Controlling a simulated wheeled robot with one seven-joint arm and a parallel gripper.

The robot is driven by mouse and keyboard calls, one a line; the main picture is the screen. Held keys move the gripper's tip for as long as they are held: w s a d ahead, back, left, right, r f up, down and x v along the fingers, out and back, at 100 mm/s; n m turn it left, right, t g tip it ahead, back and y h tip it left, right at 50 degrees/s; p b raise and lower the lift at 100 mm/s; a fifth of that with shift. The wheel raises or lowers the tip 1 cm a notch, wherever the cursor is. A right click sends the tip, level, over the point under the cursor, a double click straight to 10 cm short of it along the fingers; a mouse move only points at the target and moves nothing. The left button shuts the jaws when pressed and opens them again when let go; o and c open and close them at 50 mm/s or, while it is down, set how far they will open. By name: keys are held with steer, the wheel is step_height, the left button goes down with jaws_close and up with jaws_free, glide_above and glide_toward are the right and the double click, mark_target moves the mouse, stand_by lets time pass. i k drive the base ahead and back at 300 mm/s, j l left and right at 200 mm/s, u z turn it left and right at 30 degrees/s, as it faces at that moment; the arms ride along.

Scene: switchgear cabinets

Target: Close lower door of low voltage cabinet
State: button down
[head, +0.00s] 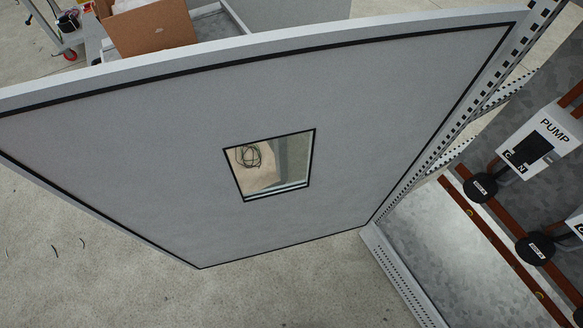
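The lower door (150,165) of the low voltage cabinet fills much of the head view and stands wide open. Its grey inner face has a black seal along the edges and a small black-framed window (270,164). It meets the cabinet's perforated frame (440,130) on the right. The cabinet interior on the right shows a white unit marked PUMP (540,143), black round parts and brown-red bars. My gripper is not in this view.
Behind the door's top edge are a cardboard box (150,28) and a cart with a red wheel (70,55). The concrete floor (80,255) below and left of the door is clear, apart from a few small dark marks or scraps.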

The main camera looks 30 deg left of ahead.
mark_target(138, 145)
steer(key=j+z, duration=0.15)
steer(key=j, duration=0.35)
steer(key=j+z, duration=0.1)
steer(key=j, duration=0.4)
steer(key=j+z, duration=0.15)
steer(key=j, duration=0.35)
steer(key=k+j+z, duration=0.1)
steer(key=j, duration=0.4)
steer(key=k+j+z, duration=0.15)
steer(key=j, duration=0.3)
steer(key=k+j+z, duration=0.1)
steer(key=j, duration=0.4)
steer(key=k+j+z, duration=0.15)
steer(key=j, duration=0.3)
steer(key=k+j+z, duration=0.15)
steer(key=j, duration=0.35)
steer(key=k+j+z, duration=0.15)
steer(key=k, duration=0.15)
steer(key=k+j+u, duration=0.1)
steer(key=u, duration=0.3)
steer(key=k+j+u, duration=0.1)
steer(key=u, duration=0.3)
steer(key=k+j+u, duration=0.1)
steer(key=j+u, duration=0.15)
steer(key=u, duration=0.15)
